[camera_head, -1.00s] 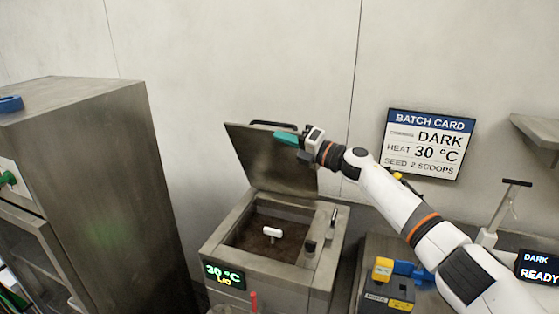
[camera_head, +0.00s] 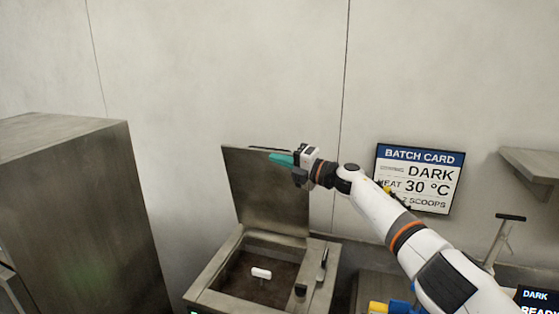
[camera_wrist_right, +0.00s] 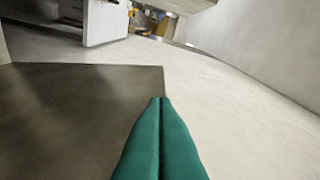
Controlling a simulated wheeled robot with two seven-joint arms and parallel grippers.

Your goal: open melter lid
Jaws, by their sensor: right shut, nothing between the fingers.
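The melter (camera_head: 205,284) is a steel box low in the head view, with dark brown contents and a white-handled tool (camera_head: 261,273) inside its opening. Its lid (camera_head: 265,195) stands raised, close to upright, at the back. My right gripper (camera_head: 281,159), with teal fingers, is at the lid's upper part and overlaps it in the picture; I cannot tell if they touch. In the right wrist view the teal fingers (camera_wrist_right: 160,104) are pressed together and empty, beside the grey lid panel (camera_wrist_right: 80,110). My left gripper is not in view.
A tall steel cabinet (camera_head: 75,200) stands at left. A batch card (camera_head: 418,178) reading DARK, 30 °C hangs on the wall at right. A shelf (camera_head: 530,170) juts out at far right. Yellow and blue items (camera_head: 390,307) stand right of the melter.

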